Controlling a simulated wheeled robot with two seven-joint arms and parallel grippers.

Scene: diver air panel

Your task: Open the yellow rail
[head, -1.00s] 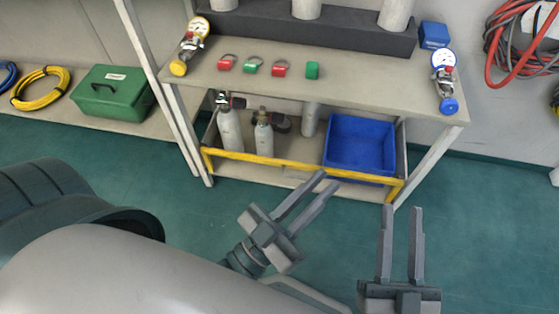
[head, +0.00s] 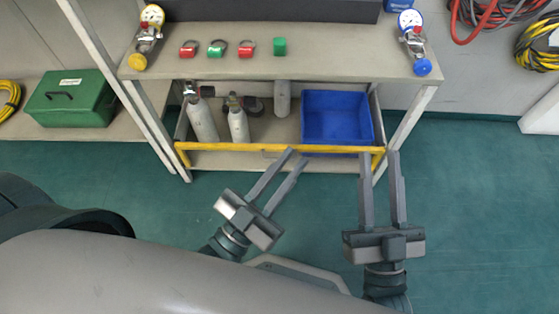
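The yellow rail (head: 225,147) runs across the front of the lower shelf of the bench, in front of the cylinders and the blue bin. Its right end turns down near the right bench leg. My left gripper (head: 296,158) is open and empty, its fingers pointing up and right; in the picture its tips lie just at the rail's middle. My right gripper (head: 378,155) is open and empty, fingers pointing up, its tips overlapping the rail's right end. I cannot tell whether either touches the rail.
Behind the rail stand two grey cylinders (head: 202,122) and a blue bin (head: 337,118). The bench top (head: 330,66) holds two gauge regulators (head: 413,42) and several red and green tags (head: 217,48). A green case (head: 70,98) sits at left. The green floor (head: 470,180) at right is clear.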

